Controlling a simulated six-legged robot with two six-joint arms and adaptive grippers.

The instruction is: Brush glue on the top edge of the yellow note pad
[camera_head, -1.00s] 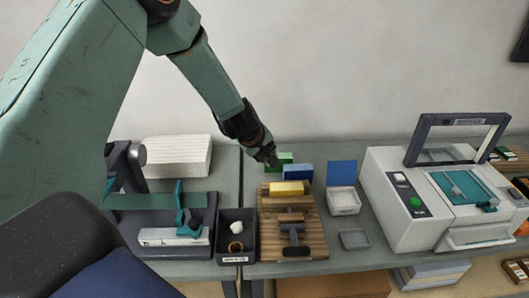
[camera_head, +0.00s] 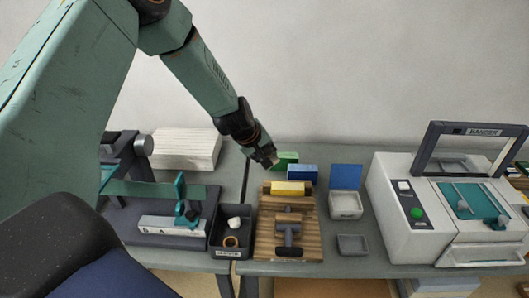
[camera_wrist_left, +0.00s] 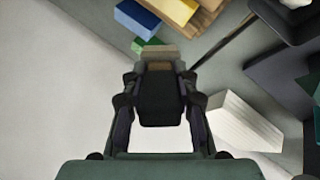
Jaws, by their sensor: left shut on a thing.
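The yellow note pad (camera_head: 288,187) lies at the back of a slatted wooden stand (camera_head: 305,225), behind a dark T-shaped clamp (camera_head: 288,228). It also shows at the top of the left wrist view (camera_wrist_left: 176,9). My left gripper (camera_head: 266,157) is in the air behind and left of the pad, near the green pad, apart from the yellow pad. It is shut on what looks like a brush (camera_wrist_left: 158,52), with a dark body and a pale, broad end. Whether glue is on that end cannot be told. My right gripper is not in view.
A green pad (camera_head: 287,156) and a blue pad (camera_head: 302,172) stand behind the stand. A dark bin (camera_head: 217,240) with a white piece and a tan ring is at left.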

